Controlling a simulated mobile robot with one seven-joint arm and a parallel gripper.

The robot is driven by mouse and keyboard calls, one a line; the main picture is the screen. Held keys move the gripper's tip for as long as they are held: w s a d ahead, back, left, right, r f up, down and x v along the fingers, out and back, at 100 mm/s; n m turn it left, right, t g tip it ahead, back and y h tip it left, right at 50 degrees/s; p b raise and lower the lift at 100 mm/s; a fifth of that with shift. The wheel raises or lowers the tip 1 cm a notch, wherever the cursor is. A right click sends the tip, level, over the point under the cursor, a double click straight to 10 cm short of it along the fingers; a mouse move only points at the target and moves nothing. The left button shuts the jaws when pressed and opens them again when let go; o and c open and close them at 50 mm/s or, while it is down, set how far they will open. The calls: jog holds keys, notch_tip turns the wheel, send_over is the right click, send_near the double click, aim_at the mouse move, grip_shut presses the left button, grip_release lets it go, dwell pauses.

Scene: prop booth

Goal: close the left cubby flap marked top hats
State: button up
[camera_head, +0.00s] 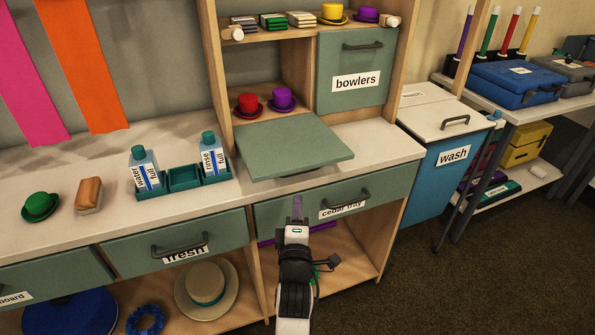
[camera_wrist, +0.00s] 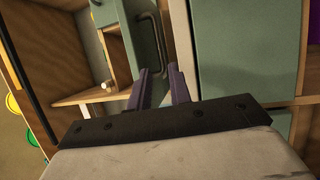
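The left cubby flap (camera_head: 293,143) is a green panel, swung down open and lying out nearly flat over the counter. No top hats label shows on its visible face. The cubby opening behind it shows a red hat (camera_head: 248,104) and a purple hat (camera_head: 284,98). My gripper (camera_head: 298,207) points up in front of the cedar tray drawer, below and in front of the flap's front edge. In the wrist view a gap shows between the purple fingers of my gripper (camera_wrist: 158,72), with nothing between them. A green panel with a handle (camera_wrist: 129,40) is beyond them.
The bowlers flap (camera_head: 357,68) beside the cubby is shut. The cedar tray drawer (camera_head: 282,210) has a dark handle near my gripper. A green bottle caddy (camera_head: 184,180) stands left of the flap. A blue wash bin (camera_head: 446,165) stands to the right.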

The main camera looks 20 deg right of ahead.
jog(key=p, duration=0.3)
send_near(288, 148)
jog(key=w+d+f, duration=0.1)
jog(key=w+d, duration=0.1)
jog(key=w+d+f, duration=0.2)
jog(key=shift+w+d+f, duration=0.2)
jog(key=shift+w+d, duration=0.1)
jog(key=shift+d, duration=0.05)
jog(key=shift+c, duration=0.4)
grip_shut()
